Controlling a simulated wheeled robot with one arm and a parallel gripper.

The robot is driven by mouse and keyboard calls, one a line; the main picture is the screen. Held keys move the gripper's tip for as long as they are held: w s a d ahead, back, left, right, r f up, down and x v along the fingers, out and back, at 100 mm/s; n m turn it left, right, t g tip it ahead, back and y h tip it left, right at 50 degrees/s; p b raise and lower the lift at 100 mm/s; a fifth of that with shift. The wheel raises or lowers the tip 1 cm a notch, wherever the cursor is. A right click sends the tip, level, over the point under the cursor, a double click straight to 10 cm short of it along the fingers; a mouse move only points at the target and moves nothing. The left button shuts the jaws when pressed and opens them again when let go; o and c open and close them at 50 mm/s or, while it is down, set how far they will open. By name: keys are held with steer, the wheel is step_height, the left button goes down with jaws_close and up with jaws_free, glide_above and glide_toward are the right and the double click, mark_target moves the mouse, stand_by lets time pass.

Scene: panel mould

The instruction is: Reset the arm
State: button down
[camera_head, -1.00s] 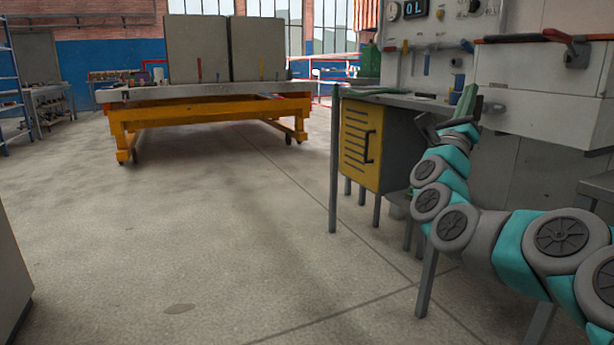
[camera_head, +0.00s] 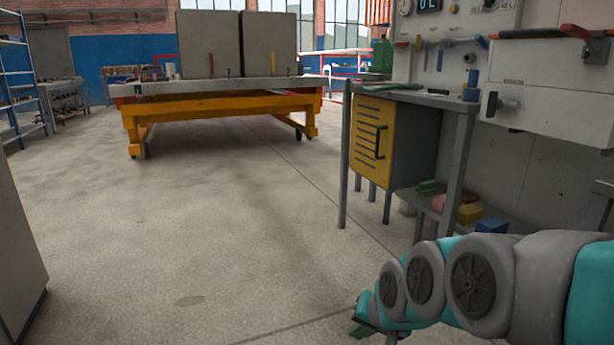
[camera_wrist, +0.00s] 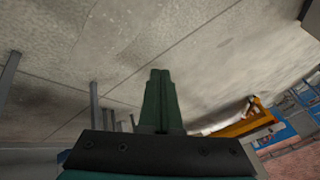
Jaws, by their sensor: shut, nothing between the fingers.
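My gripper (camera_wrist: 159,78) shows in the wrist view with its two green fingers together and nothing between them. Bare concrete floor lies beyond the fingertips. In the head view my teal and grey arm reaches in from the lower right, low over the floor. The gripper end (camera_head: 362,325) is at the bottom of that view, partly hidden by the wrist, and touches no object that I can see.
A workbench (camera_head: 468,104) with a yellow cabinet (camera_head: 371,140) stands at the right, with coloured items on its lower shelf. An orange-framed mould table (camera_head: 220,107) with two upright panels stands at the back. The floor (camera_head: 230,220) between is clear.

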steer(key=s+d+f+n+g+h, duration=0.1)
steer(key=s+d+f+n+g, duration=0.2)
steer(key=s, duration=0.9)
steer(key=s+d+f+n+g+h, duration=0.1)
steer(key=s+d+f+g, duration=0.3)
steer(key=s, duration=0.7)
step_height(320, 180, up, 13)
steer(key=a+p, duration=0.1)
steer(key=p, duration=1.1)
steer(key=shift+r+g+p, duration=0.15)
steer(key=shift+g+p, duration=0.25)
steer(key=shift+a, duration=0.1)
